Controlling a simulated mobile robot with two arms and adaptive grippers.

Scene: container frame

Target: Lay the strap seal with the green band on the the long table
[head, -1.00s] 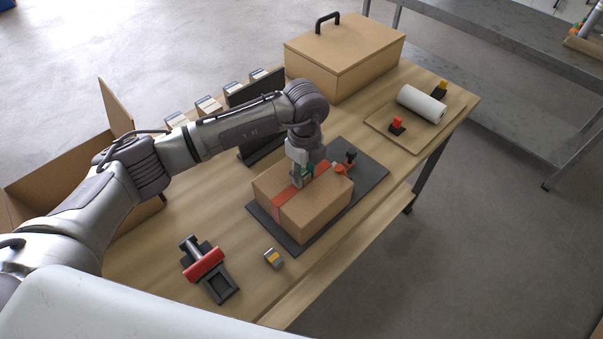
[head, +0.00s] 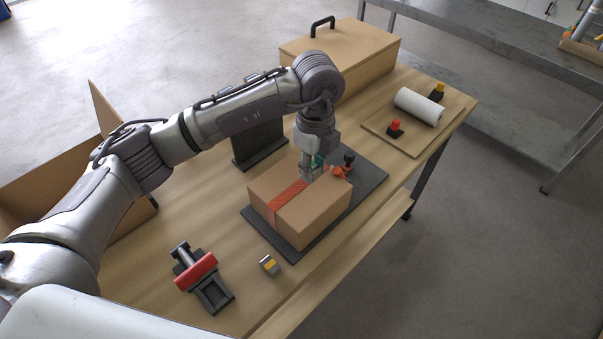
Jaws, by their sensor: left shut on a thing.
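My left gripper (head: 312,172) is over the top of a brown carton (head: 313,213), at the far end of its red strap (head: 287,203). It is shut on a small, mostly hidden thing with a teal-green patch (head: 319,160), which looks like the strap seal with the green band. I cannot tell whether that thing touches the carton. A wooden table (head: 345,265) bears the carton, and a long grey table (head: 480,75) stands at the upper right; which one is the long table is not clear. My right gripper is not in view.
A grey block with a yellow band (head: 269,265) and a red-handled tool (head: 198,275) lie in front of the carton. An orange-and-black tool (head: 343,169) is close beside the gripper. A lidded box (head: 340,62) and a board with a white roll (head: 418,106) stand behind.

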